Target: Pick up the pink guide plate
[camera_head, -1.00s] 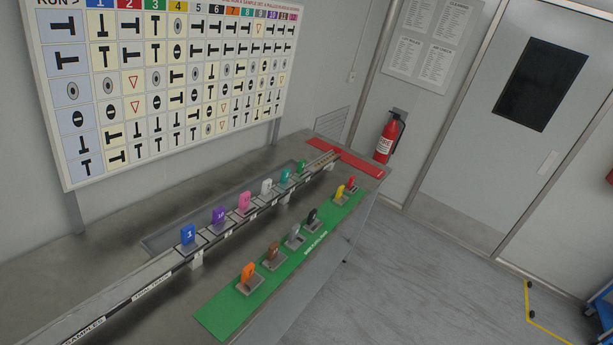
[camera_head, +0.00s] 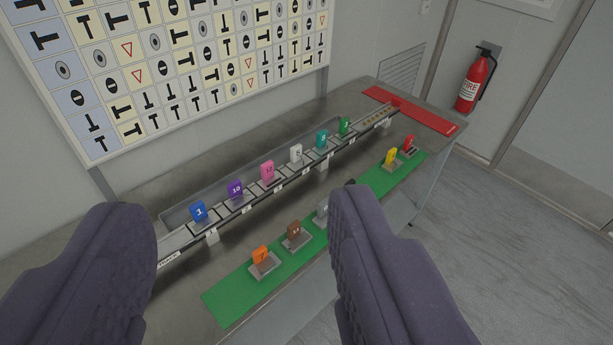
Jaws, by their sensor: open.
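The pink guide plate (camera_head: 267,170) stands upright on the rail, between the purple plate (camera_head: 235,189) on its left and the white plate (camera_head: 296,154) on its right. It carries a printed number, too small to read surely. My gripper (camera_head: 245,225) shows as two dark padded fingers in the foreground, spread wide apart. It is open and empty. The pink plate is beyond the fingers, seen through the gap between them, and nothing touches it. The right finger hides part of the green strip.
The rail (camera_head: 262,192) also holds a blue plate (camera_head: 198,211), a teal plate (camera_head: 321,139) and a green plate (camera_head: 345,126). A green strip (camera_head: 228,303) in front bears orange, brown, grey, yellow and red plates. A symbol board (camera_head: 170,75) stands behind; a red strip (camera_head: 425,114) lies at the far end.

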